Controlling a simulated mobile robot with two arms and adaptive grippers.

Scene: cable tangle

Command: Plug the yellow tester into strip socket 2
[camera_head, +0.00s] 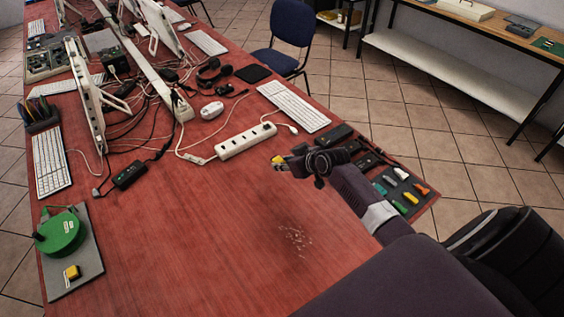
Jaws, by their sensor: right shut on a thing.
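The small yellow tester (277,161) is at the tips of my right gripper (287,163), which is shut on it. The gripper comes in from the right and holds the tester just below and to the right of the white power strip (236,146). The tester appears apart from the strip. The strip lies at a slant on the red table with its socket face upward; socket numbers are too small to read. The gripper hides part of the tester. My left gripper is not in view.
A white keyboard (293,107) and a black box (333,134) lie near the strip. A dark tray (421,197) with coloured items is at the table's right edge. Tangled cables (150,105) and monitors fill the left. The table's front middle is mostly clear, with some crumbs (295,239).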

